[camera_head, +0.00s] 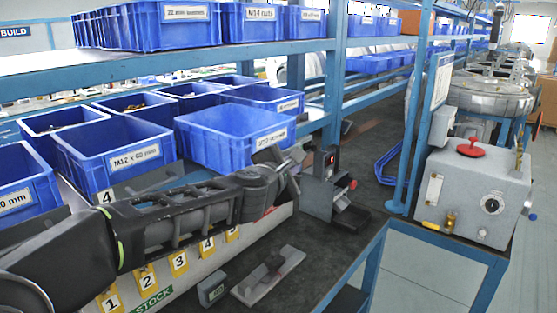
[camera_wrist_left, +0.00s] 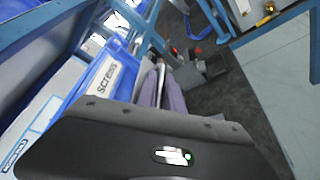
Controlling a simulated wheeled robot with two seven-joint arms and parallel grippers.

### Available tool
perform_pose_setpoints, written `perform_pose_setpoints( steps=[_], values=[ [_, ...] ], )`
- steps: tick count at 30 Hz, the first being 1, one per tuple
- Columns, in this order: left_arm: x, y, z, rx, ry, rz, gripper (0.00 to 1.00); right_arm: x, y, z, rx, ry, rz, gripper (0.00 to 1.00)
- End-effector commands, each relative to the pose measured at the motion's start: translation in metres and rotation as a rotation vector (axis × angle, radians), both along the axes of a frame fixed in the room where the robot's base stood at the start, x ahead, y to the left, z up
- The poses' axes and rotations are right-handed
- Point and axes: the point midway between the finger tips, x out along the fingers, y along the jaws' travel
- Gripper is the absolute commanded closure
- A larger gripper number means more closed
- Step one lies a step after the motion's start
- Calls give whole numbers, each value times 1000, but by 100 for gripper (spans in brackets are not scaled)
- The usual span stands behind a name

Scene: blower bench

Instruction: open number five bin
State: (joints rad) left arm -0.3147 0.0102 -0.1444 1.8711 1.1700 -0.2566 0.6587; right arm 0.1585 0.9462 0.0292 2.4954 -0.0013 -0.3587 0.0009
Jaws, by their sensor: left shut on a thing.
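The grey stock bin row (camera_head: 195,282) stands on the bench with yellow number tags along its front. Tags one to four read clearly; the tag (camera_head: 232,234) after four is partly covered by my left arm. My left gripper (camera_head: 292,165) is above the right end of the row, its fingers closed together. It also shows in the left wrist view (camera_wrist_left: 163,88), with a thin pale edge at the fingers. It appears to hold the lid of the number five bin, but arm and gripper hide most of that lid and the bin's inside. My right gripper is out of view.
Blue bins (camera_head: 112,160) stand behind the row, one (camera_head: 215,140) close behind my left gripper. A dark grey fixture (camera_head: 322,190) stands just right of the gripper. A grey block with a handle (camera_head: 268,277) lies in front. A grey control box (camera_head: 470,195) is at right.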

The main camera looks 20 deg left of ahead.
Motion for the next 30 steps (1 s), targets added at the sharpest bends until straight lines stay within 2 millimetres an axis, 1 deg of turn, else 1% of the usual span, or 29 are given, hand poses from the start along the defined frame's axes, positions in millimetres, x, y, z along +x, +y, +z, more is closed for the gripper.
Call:
perform_pose_setpoints(
  steps=[3,11,12,20,27,30],
  values=[
    [-1,-4,-1,0,2,-1,100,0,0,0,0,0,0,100],
    [-1,-4,-1,-1,2,-1,100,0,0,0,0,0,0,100],
    [-1,-4,-1,-1,2,-1,88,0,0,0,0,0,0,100],
    [-1,-4,-1,-1,1,0,67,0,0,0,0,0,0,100],
    [-2,-3,0,-1,0,0,67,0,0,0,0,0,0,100],
    [-5,-3,2,-1,0,0,67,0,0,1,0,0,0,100]
  ],
)
